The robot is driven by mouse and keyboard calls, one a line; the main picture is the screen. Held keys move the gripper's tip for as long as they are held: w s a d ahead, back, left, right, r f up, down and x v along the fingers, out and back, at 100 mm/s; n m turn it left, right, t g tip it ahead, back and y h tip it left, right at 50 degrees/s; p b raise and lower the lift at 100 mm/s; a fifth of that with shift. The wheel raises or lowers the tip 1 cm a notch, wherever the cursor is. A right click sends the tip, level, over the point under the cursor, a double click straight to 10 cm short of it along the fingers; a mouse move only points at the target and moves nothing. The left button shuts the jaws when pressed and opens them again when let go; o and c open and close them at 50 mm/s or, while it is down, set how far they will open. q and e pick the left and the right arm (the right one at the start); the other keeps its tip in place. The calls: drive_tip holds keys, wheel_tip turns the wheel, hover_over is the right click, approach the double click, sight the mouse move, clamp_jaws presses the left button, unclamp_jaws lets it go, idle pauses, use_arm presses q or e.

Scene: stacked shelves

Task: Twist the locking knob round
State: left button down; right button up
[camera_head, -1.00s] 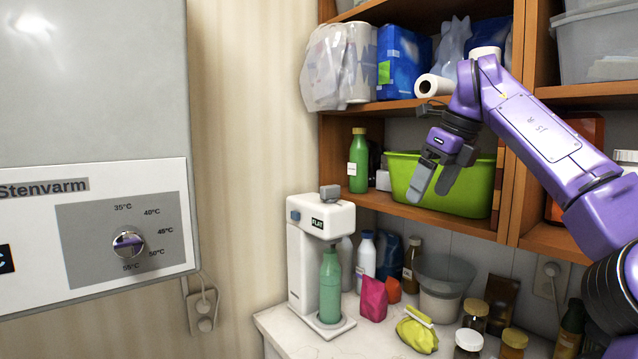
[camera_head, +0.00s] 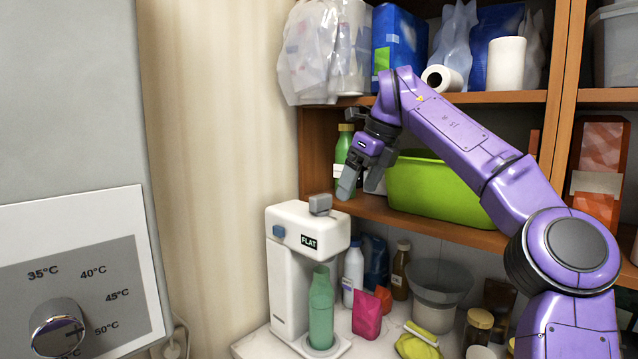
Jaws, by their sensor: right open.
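A white machine (camera_head: 308,226) labelled FLAT stands on the white counter, with a green bottle (camera_head: 321,308) upright under its head. A grey knob (camera_head: 320,204) sits on top of the machine, and a round blue knob (camera_head: 279,231) is on its left front. The frames do not label either as the locking knob. A metal dial (camera_head: 57,327) with temperature marks is on the grey heater at left. My right gripper (camera_head: 360,180) is open and empty, above and to the right of the grey knob and apart from it. My left gripper is not in view.
A shelf behind holds a lime-green bin (camera_head: 440,190) and a green bottle (camera_head: 343,150), partly hidden by my gripper. Paper rolls and bags fill the shelf above. Several bottles, jars and a grey bucket (camera_head: 438,290) crowd the counter to the machine's right.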

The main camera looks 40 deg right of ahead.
drive_tip(key=p, duration=0.6)
hover_over(321, 195)
drive_tip(key=s, duration=0.1)
drive_tip(key=shift+s+r, duration=0.2)
drive_tip(key=shift+r, duration=0.1)
drive_tip(key=x, duration=0.1)
drive_tip(key=b+x, duration=0.1)
drive_tip(key=x, duration=0.2)
drive_tip(key=shift+s+f, duration=0.2)
drive_tip(key=shift+f, duration=0.3)
drive_tip(key=shift+d+f, duration=0.1)
drive_tip(key=shift+f, duration=0.25)
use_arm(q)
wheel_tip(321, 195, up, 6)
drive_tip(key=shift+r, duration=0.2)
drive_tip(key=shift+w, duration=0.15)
use_arm(e)
drive_tip(key=shift+w, duration=0.1)
drive_tip(key=c, duration=1)
